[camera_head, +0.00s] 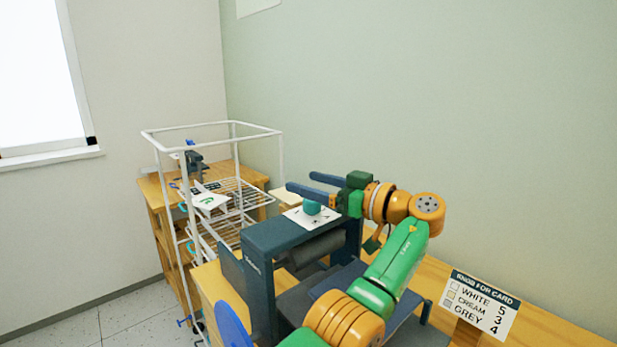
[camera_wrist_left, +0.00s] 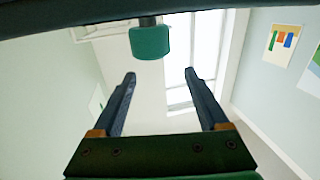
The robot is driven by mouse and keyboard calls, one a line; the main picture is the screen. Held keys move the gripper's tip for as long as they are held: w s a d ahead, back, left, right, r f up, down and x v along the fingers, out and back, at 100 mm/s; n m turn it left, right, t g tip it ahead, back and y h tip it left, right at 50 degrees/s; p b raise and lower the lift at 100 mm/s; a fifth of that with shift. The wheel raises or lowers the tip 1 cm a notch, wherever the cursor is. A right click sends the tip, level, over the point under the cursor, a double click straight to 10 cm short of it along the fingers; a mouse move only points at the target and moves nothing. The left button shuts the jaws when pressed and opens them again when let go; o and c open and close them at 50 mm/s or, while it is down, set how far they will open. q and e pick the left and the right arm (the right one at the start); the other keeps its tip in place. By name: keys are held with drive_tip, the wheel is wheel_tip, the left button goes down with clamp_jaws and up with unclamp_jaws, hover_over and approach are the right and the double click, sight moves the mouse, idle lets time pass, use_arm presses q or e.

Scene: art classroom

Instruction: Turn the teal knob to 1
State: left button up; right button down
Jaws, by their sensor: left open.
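The teal knob (camera_head: 312,207) stands on top of a dark press (camera_head: 262,238), over a white dial sheet (camera_head: 296,217). The marks on the sheet are too small to read, so I cannot tell the knob's setting. My left gripper (camera_head: 301,182) is open and empty, its two blue fingers apart and pointing left, just above and behind the knob in the head view. In the left wrist view the knob (camera_wrist_left: 150,42) hangs near the top, outside the gap between the fingertips (camera_wrist_left: 160,74). My right gripper is not in view.
A white wire rack (camera_head: 212,132) with sheets stands left of the press, beside a wooden shelf unit (camera_head: 160,205). A sign (camera_head: 480,305) at right reads "KNOB FOR CARD": white 5, cream 3, grey 4. A pale green wall (camera_head: 420,100) is behind.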

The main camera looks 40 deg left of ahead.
use_arm(q)
drive_tip(key=s+d+r+b, duration=0.4)
drive_tip(key=s+d+r, duration=0.4)
drive_tip(key=s, duration=0.2)
drive_tip(key=shift+s+d+r+b, duration=0.15)
drive_tip(key=shift+d+r+b, duration=0.2)
drive_tip(key=shift+d+r, duration=0.05)
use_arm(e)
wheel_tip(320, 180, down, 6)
